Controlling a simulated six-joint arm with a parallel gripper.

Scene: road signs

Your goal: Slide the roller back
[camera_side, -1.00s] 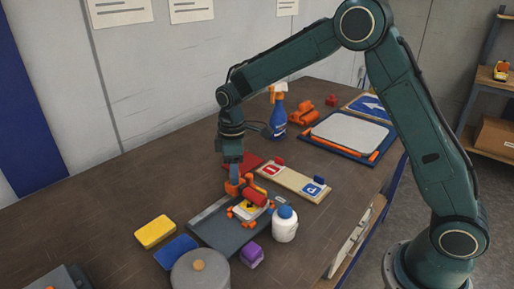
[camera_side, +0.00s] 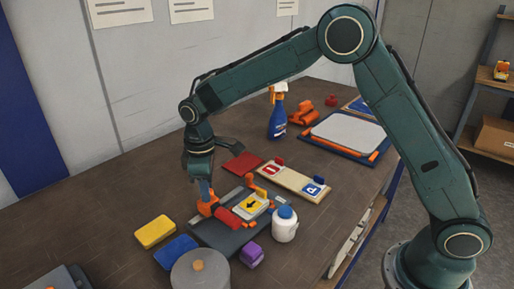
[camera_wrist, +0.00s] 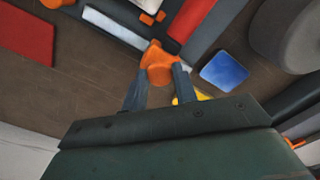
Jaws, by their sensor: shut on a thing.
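My gripper (camera_side: 206,197) is shut on the orange handle (camera_wrist: 158,64) of the roller, which sits between the fingers in the wrist view. The red roller (camera_side: 229,218) lies at the left side of the sign plate (camera_side: 251,205), over the grey base (camera_side: 212,236). The plate is pale with a yellow square and a black arrow, and its face is largely uncovered. The red roller also shows at the top of the wrist view (camera_wrist: 190,15). Whether the roller touches the plate or the base is unclear.
A red sheet (camera_side: 242,163) lies behind.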

